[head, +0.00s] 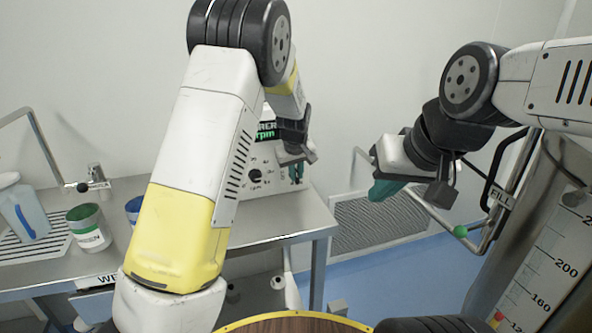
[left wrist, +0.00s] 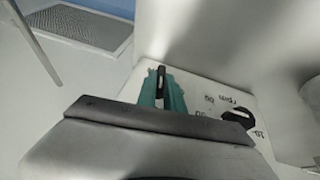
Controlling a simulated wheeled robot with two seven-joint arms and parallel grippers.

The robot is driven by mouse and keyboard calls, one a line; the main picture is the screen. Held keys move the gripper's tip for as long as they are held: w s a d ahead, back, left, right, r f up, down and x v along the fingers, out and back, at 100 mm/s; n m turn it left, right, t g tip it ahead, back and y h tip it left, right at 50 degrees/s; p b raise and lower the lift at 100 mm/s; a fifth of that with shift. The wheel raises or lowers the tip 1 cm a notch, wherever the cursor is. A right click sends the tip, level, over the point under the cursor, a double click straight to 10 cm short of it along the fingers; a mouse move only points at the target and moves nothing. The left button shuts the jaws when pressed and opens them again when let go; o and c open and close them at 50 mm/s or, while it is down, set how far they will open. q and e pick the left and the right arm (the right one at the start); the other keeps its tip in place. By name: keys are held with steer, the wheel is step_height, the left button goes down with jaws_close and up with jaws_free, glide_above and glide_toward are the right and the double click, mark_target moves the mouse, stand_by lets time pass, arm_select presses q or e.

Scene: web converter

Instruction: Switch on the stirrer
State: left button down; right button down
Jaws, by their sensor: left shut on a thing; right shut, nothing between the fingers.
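My left gripper (head: 296,173) is at the right side of the panel. In the left wrist view its teal fingers (left wrist: 162,92) are shut on a small black switch (left wrist: 161,77), to the left of the knob. My right gripper (head: 384,188) is shut and empty, away from the box.
The steel table (head: 285,222) carries the box, a green-labelled can (head: 88,229), a blue can (head: 133,208) and a bottle (head: 26,212) on the left. A marked tank (head: 540,262) stands at the right. A wall vent (head: 378,235) is behind the clear blue floor.

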arm_select(q)
steer(key=shift+d+g+y, duration=0.15)
steer(key=shift+g+y, duration=0.15)
steer(key=shift+y, duration=0.6)
steer(key=c, duration=1.5)
jaws_free()
steer(key=shift+o, duration=0.2)
steer(key=shift+r, duration=0.15)
steer(key=v, duration=0.7)
steer(key=shift+r, duration=0.25)
steer(key=shift+s, duration=0.15)
